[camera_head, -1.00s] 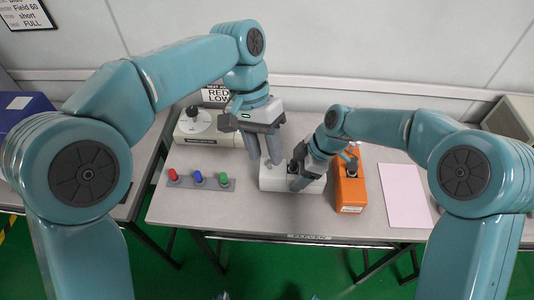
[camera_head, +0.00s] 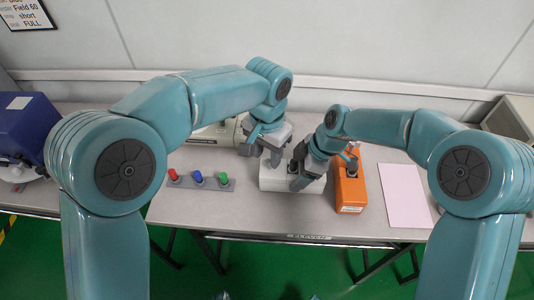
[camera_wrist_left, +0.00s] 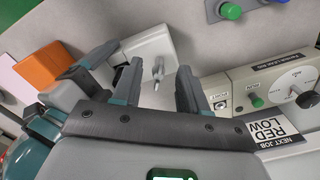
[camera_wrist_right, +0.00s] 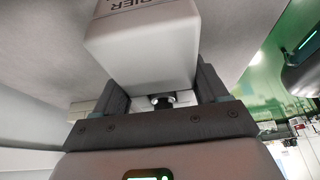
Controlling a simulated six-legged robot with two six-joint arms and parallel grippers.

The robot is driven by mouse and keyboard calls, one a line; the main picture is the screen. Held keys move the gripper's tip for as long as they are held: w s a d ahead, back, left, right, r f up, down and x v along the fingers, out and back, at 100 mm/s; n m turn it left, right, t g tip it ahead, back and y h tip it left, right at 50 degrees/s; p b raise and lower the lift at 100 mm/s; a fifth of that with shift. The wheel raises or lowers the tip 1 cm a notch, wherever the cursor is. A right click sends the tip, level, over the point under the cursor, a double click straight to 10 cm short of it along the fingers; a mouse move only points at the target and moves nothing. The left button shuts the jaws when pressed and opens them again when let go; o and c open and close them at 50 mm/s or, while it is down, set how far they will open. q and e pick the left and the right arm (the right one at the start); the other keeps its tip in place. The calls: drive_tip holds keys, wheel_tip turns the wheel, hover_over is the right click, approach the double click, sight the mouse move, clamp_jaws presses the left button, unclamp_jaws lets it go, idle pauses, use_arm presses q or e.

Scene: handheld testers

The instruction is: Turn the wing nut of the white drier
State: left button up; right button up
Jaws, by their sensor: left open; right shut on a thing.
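The white drier (camera_head: 290,186) is a white box on the table; its lettering shows upside down in the right wrist view (camera_wrist_right: 140,45). Its grey wing nut (camera_wrist_left: 158,70) stands on its top face in the left wrist view. My left gripper (camera_head: 262,156) is open and empty at the drier's back left; in the left wrist view the wing nut shows between its spread fingers (camera_wrist_left: 158,80), and I cannot tell whether they touch it. My right gripper (camera_head: 302,178) is shut on the drier's body, with a finger on either side (camera_wrist_right: 162,88).
An orange device (camera_head: 349,190) stands right of the drier. A grey strip (camera_head: 200,184) with red, blue and green knobs lies to the left. A beige tester with a dial (camera_wrist_left: 285,88) and a job sign (camera_wrist_left: 273,130) are behind. A pink sheet (camera_head: 404,195) lies right.

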use_arm(q)
drive_tip(key=shift+f, duration=0.5)
clamp_jaws()
drive_tip(key=shift+n, duration=0.3)
drive_tip(key=shift+d+n, duration=0.15)
drive_tip(key=shift+n, duration=1.2)
drive_tip(key=shift+d+n, duration=0.15)
drive_tip(key=shift+n, duration=1.2)
